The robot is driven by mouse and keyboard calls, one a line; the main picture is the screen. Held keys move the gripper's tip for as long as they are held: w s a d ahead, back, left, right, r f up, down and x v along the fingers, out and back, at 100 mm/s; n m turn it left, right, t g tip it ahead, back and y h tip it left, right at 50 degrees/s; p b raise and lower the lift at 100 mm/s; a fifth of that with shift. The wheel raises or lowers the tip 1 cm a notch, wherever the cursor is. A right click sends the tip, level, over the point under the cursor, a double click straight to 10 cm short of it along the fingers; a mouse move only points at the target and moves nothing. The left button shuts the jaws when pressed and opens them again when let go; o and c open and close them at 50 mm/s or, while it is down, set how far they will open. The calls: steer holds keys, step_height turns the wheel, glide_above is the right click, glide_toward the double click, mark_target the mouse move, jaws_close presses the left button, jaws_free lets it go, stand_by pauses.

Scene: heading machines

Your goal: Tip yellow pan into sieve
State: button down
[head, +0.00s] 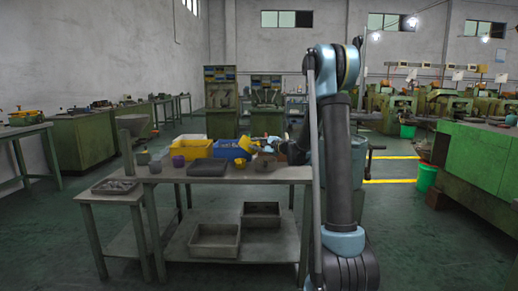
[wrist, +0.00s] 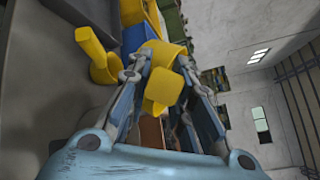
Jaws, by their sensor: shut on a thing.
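In the wrist view the yellow pan (wrist: 162,92) sits between the two fingers of my gripper (wrist: 164,68), which is shut on it. Its far part is partly hidden by the fingers. In the head view the yellow pan (head: 248,146) is small and shows above the right half of the table, by my gripper (head: 264,147). I cannot tell its tilt or what is in it. A dark, shallow tray-like thing (head: 115,186) lies on the low side table at left; I cannot tell surely whether it is the sieve.
A second yellow piece (wrist: 96,55) stands left of my fingers. Two trays sit on the lower shelf.

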steer(key=shift+s+a+f+n+g+h, duration=0.1)
steer(key=shift+a+f+n+g+h, duration=0.1)
steer(key=shift+a+n+h, duration=0.25)
steer(key=shift+a+f+n+g+h, duration=0.1)
steer(key=shift+a+n+g+h, duration=0.1)
steer(key=shift+n+h, duration=0.45)
steer(key=shift+a+r+n+g+h, duration=0.25)
steer(key=shift+r+n+g+h, duration=0.05)
steer(key=shift+r+n+h, duration=0.55)
